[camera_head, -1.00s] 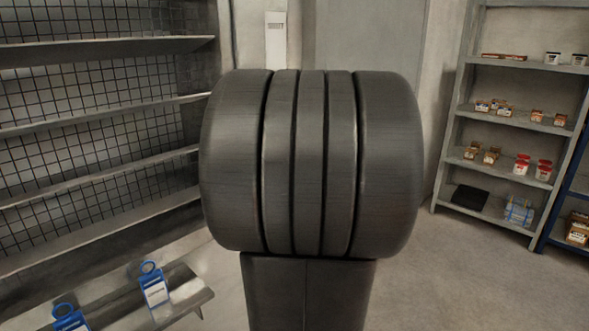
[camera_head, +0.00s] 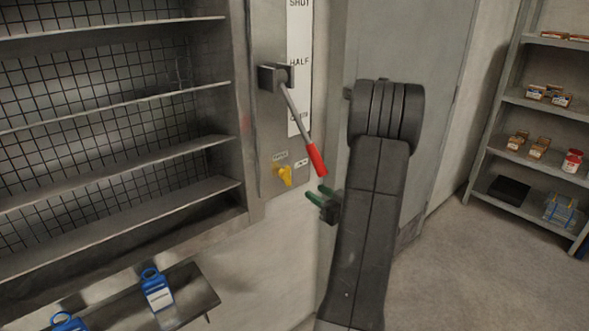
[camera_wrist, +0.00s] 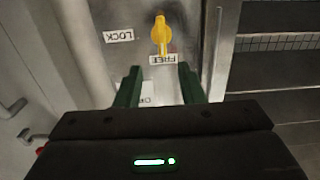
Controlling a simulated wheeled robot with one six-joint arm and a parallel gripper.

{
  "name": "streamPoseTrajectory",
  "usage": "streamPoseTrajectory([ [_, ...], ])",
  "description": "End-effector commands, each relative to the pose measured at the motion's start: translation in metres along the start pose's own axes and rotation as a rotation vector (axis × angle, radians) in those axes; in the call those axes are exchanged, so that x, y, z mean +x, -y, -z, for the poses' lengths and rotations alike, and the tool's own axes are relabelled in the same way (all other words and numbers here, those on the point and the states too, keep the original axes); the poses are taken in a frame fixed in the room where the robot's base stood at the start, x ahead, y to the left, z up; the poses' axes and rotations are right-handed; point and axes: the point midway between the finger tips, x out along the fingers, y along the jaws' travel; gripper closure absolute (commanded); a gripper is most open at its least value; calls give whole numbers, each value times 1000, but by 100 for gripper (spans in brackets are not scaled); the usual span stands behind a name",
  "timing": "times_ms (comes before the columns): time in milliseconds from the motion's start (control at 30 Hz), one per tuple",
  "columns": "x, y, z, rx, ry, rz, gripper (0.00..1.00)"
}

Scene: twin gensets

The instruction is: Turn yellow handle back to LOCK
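The yellow handle (camera_head: 284,176) sits low on the grey wall panel, below the red-gripped lever. In the wrist view the yellow handle (camera_wrist: 161,36) is just above the FREE label (camera_wrist: 163,59), with one end close to it. The LOCK label (camera_wrist: 119,36) is to its left. My gripper (camera_head: 316,191) has green fingers and is right of and slightly below the handle in the head view. In the wrist view my gripper (camera_wrist: 160,72) is open and empty, its fingertips short of the handle and apart from it.
A long lever with a red grip (camera_head: 316,160) slants down above my gripper, beside a SHUT/HALF scale (camera_head: 299,70). Empty shelves (camera_head: 120,120) stand left; blue tagged items (camera_head: 156,291) lie on a low ledge. A stocked shelf (camera_head: 530,140) stands far right. Floor at right is clear.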

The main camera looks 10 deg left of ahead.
Motion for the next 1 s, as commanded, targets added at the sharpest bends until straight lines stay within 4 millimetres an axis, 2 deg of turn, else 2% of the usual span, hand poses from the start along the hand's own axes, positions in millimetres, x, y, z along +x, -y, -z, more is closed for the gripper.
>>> streamPoseTrajectory([
  [167, 12, 2, 1, 3, -9, 14, 65],
  [267, 27, 3, 2, 2, -9, 15, 65],
  [700, 114, 3, 3, 3, -8, 11, 65],
  [833, 130, 3, 2, 3, -8, 9, 65],
  [1000, 138, 2, 2, 3, -7, 8, 65],
])
